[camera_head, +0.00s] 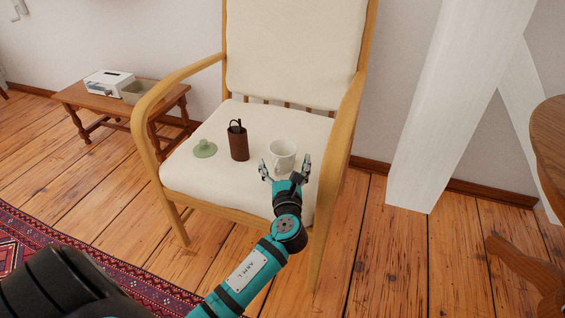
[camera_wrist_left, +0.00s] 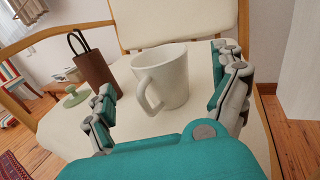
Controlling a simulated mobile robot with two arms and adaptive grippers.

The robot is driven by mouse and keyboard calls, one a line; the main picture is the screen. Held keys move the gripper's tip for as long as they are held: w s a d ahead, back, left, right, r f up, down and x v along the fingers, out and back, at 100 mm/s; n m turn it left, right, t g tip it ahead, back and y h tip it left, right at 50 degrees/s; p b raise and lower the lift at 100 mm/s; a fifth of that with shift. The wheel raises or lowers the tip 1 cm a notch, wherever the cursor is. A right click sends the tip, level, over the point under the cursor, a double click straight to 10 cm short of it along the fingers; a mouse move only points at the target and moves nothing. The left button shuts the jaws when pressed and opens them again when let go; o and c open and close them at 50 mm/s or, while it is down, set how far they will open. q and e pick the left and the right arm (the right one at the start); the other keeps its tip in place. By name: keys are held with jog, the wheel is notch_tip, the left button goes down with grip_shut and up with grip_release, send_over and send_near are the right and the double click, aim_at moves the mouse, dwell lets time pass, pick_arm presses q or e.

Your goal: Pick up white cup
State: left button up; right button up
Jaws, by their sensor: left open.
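The white cup (camera_head: 283,154) stands upright on the cream seat of the wooden armchair (camera_head: 225,170). My left gripper (camera_head: 285,168) is open just in front of the cup, its fingers spread to either side. In the left wrist view the cup (camera_wrist_left: 162,77) shows between the two fingers of the gripper (camera_wrist_left: 172,100), with its handle toward the left finger. I see no clear contact between fingers and cup. My right gripper is not in view.
The wooden armrest (camera_head: 343,125) rises at the right. A low table (camera_head: 75,95) and white timber post (camera_head: 440,110) stand farther off.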

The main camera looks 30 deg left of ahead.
aim_at(284, 159)
pick_arm(q)
jog(key=shift+w+a, duration=0.2)
jog(key=b+x, duration=0.2)
jog(key=x, duration=0.1)
jog(key=shift+w+a, duration=0.2)
jog(key=shift+w, duration=0.1)
jog(key=shift+w+a+r, duration=0.1)
jog(key=shift+w+a, duration=0.2)
jog(key=shift+w, duration=0.15)
jog(key=c, duration=1.3)
jog(key=shift+r, duration=0.1)
jog(key=shift+c, duration=0.2)
